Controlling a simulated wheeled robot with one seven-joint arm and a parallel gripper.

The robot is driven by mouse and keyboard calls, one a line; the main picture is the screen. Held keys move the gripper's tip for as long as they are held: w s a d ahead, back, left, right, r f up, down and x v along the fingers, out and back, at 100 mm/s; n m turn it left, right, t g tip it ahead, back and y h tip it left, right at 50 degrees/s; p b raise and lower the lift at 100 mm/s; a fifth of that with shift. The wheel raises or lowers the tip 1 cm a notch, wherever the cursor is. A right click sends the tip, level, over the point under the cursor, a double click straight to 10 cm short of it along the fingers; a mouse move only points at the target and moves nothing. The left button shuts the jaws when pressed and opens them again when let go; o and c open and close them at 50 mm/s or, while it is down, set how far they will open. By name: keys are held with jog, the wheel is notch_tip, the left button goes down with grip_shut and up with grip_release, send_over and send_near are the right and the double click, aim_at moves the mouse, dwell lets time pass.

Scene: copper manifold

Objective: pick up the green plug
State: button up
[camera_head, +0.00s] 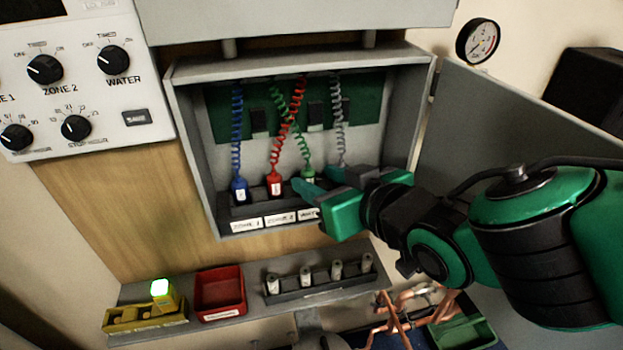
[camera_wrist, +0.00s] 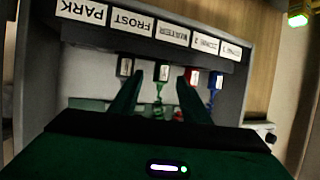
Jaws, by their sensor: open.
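In the wrist view, where labels appear upside down, the green plug (camera_wrist: 161,73) shows in the gap between my two fingertips. My gripper (camera_wrist: 160,78) is open, with one finger on each side of the plug's line. The frames do not show whether either finger touches it. My gripper (camera_head: 314,185) reaches into the cabinet from the right.
The blue plug (camera_head: 239,190) stands left of red. A grey-cord plug (camera_wrist: 125,67) stands close beside one finger. The labelled ledge (camera_head: 281,217) lies below the plugs. The cabinet door (camera_head: 500,115) is open at right. A red bin (camera_head: 220,292) and copper pipes (camera_head: 395,312) lie below.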

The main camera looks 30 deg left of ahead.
aim_at(313, 177)
jog(key=shift+x, duration=2.1)
jog(key=shift+r, duration=0.2)
grip_shut()
